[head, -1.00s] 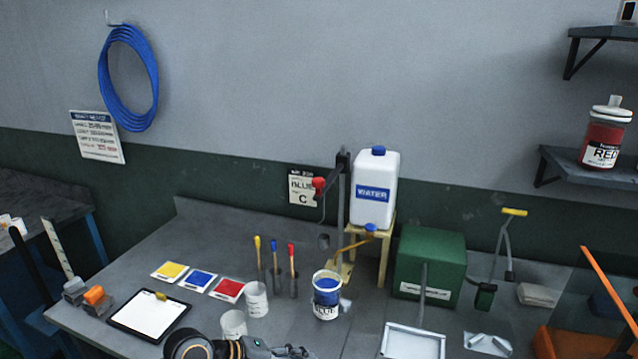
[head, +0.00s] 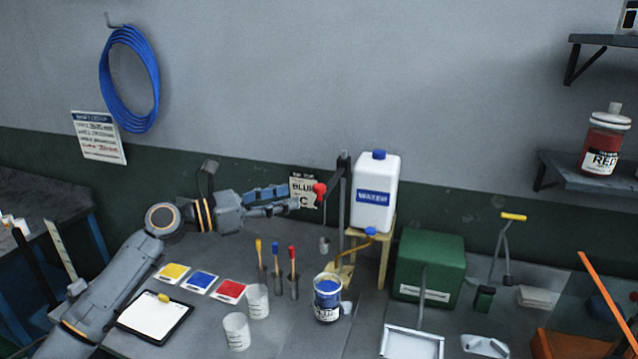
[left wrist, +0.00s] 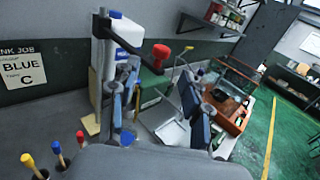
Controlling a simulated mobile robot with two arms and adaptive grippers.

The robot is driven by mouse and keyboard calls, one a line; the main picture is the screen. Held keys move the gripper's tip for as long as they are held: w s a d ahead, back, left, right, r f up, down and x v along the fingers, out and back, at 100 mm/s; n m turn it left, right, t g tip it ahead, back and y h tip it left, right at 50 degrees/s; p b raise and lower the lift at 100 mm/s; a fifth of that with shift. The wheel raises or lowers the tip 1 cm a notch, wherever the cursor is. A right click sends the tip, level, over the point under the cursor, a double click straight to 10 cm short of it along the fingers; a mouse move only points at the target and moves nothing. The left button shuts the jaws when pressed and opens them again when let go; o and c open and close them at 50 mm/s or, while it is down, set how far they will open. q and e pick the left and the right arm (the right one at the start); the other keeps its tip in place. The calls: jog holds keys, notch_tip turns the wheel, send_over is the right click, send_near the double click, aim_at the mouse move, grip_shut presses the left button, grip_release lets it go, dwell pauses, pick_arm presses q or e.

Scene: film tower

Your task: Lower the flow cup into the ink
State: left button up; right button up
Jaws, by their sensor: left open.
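The small grey flow cup (head: 324,244) hangs below the dark stand arm, above and apart from the ink can. The can (head: 326,305) stands upright on the bench with blue ink (head: 326,284) in its open top. A red knob (head: 319,189) sits at the end of the stand's lever. My left gripper (head: 292,199) is open and empty, just left of the knob. In the left wrist view, the red knob (left wrist: 161,51) shows between the spread fingers (left wrist: 157,75); I cannot tell whether they touch it. My right gripper is not in view.
The white water container (head: 377,185) stands on a wooden stand right of the post. Three colored sticks (head: 274,260) and two white cups (head: 257,300) are in front. A green box (head: 430,263) is to the right. Color cards and a clipboard (head: 150,318) lie left.

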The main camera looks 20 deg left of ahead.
aim_at(316, 186)
pick_arm(q)
jog(key=p+x, duration=0.2)
jog(key=x, duration=0.5)
jog(key=shift+w+d+r, duration=0.1)
jog(key=shift+w+d, duration=0.1)
jog(key=shift+d, duration=0.1)
jog(key=shift+w+d, duration=0.35)
grip_shut()
